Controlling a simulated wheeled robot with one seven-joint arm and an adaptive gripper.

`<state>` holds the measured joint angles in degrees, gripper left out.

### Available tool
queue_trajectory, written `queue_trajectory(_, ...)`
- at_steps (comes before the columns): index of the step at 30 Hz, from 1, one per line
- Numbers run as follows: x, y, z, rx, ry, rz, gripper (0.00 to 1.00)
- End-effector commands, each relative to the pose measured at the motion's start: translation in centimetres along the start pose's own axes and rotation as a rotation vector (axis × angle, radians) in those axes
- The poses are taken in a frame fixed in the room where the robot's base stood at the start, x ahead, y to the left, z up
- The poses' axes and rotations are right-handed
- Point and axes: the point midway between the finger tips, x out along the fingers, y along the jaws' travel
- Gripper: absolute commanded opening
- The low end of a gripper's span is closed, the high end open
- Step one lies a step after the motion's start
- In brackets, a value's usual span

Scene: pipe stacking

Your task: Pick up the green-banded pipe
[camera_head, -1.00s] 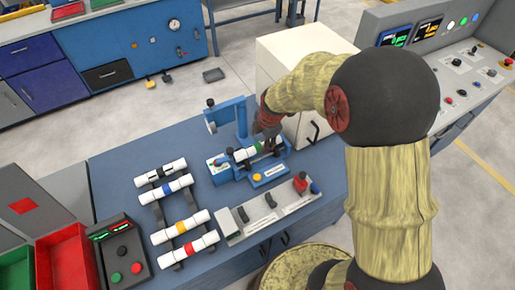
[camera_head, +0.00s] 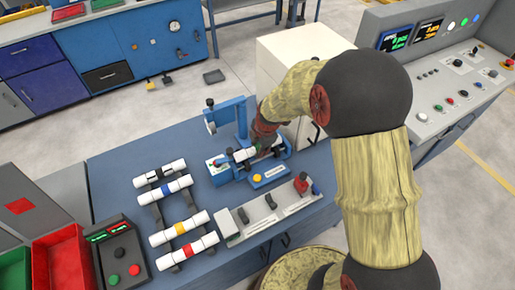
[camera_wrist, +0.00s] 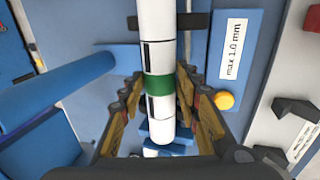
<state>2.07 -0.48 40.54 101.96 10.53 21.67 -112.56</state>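The green-banded pipe (camera_wrist: 159,87) is white with a green band and thin black marks. In the wrist view it runs from the top edge down between my fingers. My gripper (camera_wrist: 160,82) has one finger on each side of the pipe at the green band. The fingers look closed in against its sides, though the contact itself is hard to see. In the head view the pipe (camera_head: 243,155) lies at the blue fixture (camera_head: 220,175), partly hidden by my gripper (camera_head: 262,142). I cannot tell whether it is clear of its supports.
Several banded pipes (camera_head: 172,188) lie on a dark rack to the left. A grey panel with levers (camera_head: 250,215) stands in front of the fixture. A blue upright post (camera_head: 240,120) is behind it, and a white cabinet (camera_head: 280,65) stands behind the table.

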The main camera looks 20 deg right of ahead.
Motion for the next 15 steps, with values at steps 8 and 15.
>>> queue_trajectory(8,-0.01,0.00,0.00,0.000,0.000,0.000,0.15)
queue_trajectory(15,-0.03,0.03,0.01,0.000,0.000,0.001,0.01)
